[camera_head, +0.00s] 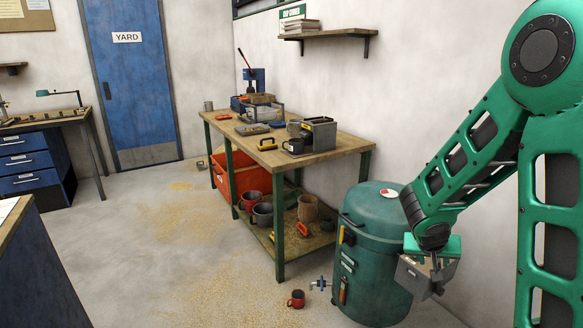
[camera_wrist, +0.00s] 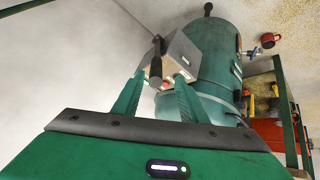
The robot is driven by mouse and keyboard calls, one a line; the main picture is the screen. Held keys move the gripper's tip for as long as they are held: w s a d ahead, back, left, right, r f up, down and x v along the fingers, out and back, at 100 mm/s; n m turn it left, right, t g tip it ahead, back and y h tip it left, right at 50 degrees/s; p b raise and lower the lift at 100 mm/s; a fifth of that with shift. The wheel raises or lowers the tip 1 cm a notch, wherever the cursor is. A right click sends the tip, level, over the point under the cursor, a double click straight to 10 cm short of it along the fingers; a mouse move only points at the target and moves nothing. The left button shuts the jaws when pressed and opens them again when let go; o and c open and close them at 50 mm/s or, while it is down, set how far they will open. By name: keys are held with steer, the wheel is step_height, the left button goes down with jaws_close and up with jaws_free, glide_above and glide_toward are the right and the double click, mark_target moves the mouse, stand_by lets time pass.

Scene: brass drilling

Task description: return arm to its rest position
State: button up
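My gripper (camera_head: 436,262) is at the end of my green arm, low at the right, in front of the green drum's (camera_head: 372,245) right side. In the wrist view its two green fingers (camera_wrist: 160,78) stand apart, with a visible gap between the tips. A grey box (camera_head: 424,279) with a dark lever lies at the fingertips. In the wrist view the box (camera_wrist: 184,55) is beyond the fingers, and its lever (camera_wrist: 155,65) shows between them. I cannot tell whether a finger touches the lever. Part of the box is hidden behind the gripper in the head view.
A workbench (camera_head: 330,150) with a press and tools stands left of the drum, with an orange crate (camera_head: 238,180) beneath. A red mug (camera_head: 296,299) is on the floor. A wall shelf (camera_head: 328,34) hangs above. Open floor lies at the left.

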steer(key=s+a+r+n+y, duration=0.5)
steer(key=s+a+r+y, duration=0.1)
steer(key=s+a+r, duration=0.8)
steer(key=s+d+f+m+g, duration=0.1)
steer(key=s+d+m+g, duration=0.1)
steer(key=s+d, duration=0.3)
steer(key=s+d+f+m+g, duration=0.1)
steer(key=s+d+m, duration=0.3)
steer(key=s, duration=0.7)
steer(key=shift+s+d+f+g, duration=0.4)
steer(key=shift+g, duration=0.5)
steer(key=shift+w+f, duration=0.25)
steer(key=shift+w, duration=0.4)
